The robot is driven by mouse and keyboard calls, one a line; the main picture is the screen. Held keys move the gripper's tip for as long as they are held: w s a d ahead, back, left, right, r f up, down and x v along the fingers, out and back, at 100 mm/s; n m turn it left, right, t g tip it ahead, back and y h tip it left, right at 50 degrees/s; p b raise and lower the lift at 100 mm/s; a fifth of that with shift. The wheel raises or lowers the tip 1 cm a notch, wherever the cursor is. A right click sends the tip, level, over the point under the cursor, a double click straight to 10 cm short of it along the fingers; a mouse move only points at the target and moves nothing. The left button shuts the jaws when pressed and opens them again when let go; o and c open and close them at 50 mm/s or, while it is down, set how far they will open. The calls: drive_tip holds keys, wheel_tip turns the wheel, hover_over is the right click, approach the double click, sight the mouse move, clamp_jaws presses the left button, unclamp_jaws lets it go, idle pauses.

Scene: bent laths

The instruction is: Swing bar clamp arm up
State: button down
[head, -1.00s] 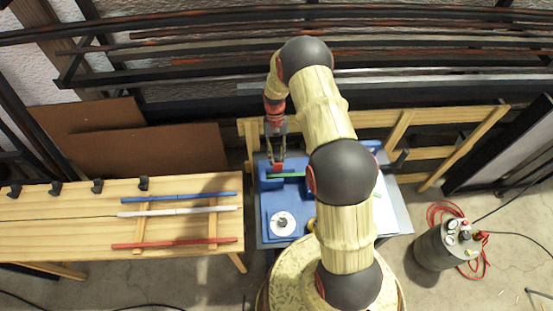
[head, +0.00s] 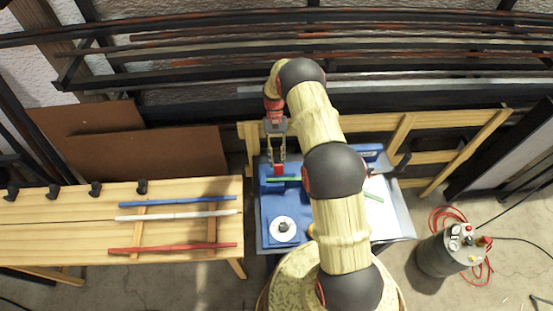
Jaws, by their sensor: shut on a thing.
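My gripper (head: 278,165) points down over the back left of the blue bending machine (head: 270,241). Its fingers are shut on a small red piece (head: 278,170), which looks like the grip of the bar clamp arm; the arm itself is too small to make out. A green lath (head: 288,179) lies across the machine just in front of the red piece. A white round disc (head: 283,229) with a dark centre sits on the machine nearer to me. My arm hides the machine's middle and part of its right side.
A wooden bench (head: 60,215) on the left bears a blue lath (head: 190,201), a white lath (head: 180,214) and a red lath (head: 172,248). A grey canister (head: 447,254) with a red hose stands on the floor at right. A wooden rail (head: 395,130) runs behind the machine.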

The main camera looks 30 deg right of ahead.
drive_tip(key=c, duration=1.7)
unclamp_jaws()
drive_tip(key=shift+s+d, duration=0.1)
drive_tip(key=shift+d, duration=0.25)
drive_tip(key=shift+o, duration=0.2)
drive_tip(key=shift+a+r, duration=0.1)
drive_tip(key=shift+a, duration=0.05)
